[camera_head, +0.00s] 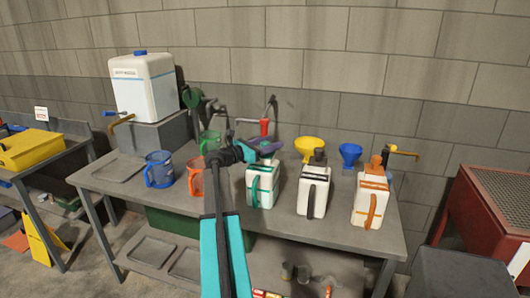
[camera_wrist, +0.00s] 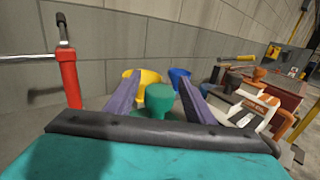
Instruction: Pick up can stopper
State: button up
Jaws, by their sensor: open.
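My gripper (camera_head: 262,147) is open, with purple fingers, just above the white can with green trim (camera_head: 262,186). In the wrist view, a green can stopper (camera_wrist: 160,102) lies between the open fingers of my gripper (camera_wrist: 160,80), with no clear contact. In the head view, my gripper mostly hides this stopper. The middle can (camera_head: 313,192) has a black stopper (camera_head: 319,156). The right can (camera_head: 369,203) has an orange stopper (camera_head: 375,165). All three cans stand upright on the grey bench (camera_head: 285,222).
A yellow funnel (camera_head: 309,145) and a blue funnel (camera_head: 349,153) stand behind the cans. A red-handled fitting (camera_head: 264,127) stands near my gripper. Blue (camera_head: 159,170) and orange (camera_head: 195,177) mugs are to the left. A white jug (camera_head: 143,86) sits on a grey block.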

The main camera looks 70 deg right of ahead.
jog(key=shift+s+d, duration=0.35)
jog(key=shift+d, duration=0.2)
jog(key=c, duration=1.2)
jog(key=shift+r+b, duration=0.45)
jog(key=shift+r, duration=1.25)
jog(key=s+a, duration=0.1)
jog(key=a, duration=0.4)
jog(key=s+a+r+b, duration=0.1)
jog(key=s+a, duration=0.1)
jog(key=a, duration=0.3)
jog(key=s+a+b, duration=0.1)
jog(key=s+a, duration=0.1)
jog(key=a, duration=0.3)
jog(key=shift+s+a+r, duration=0.1)
jog(key=shift+r, duration=0.2)
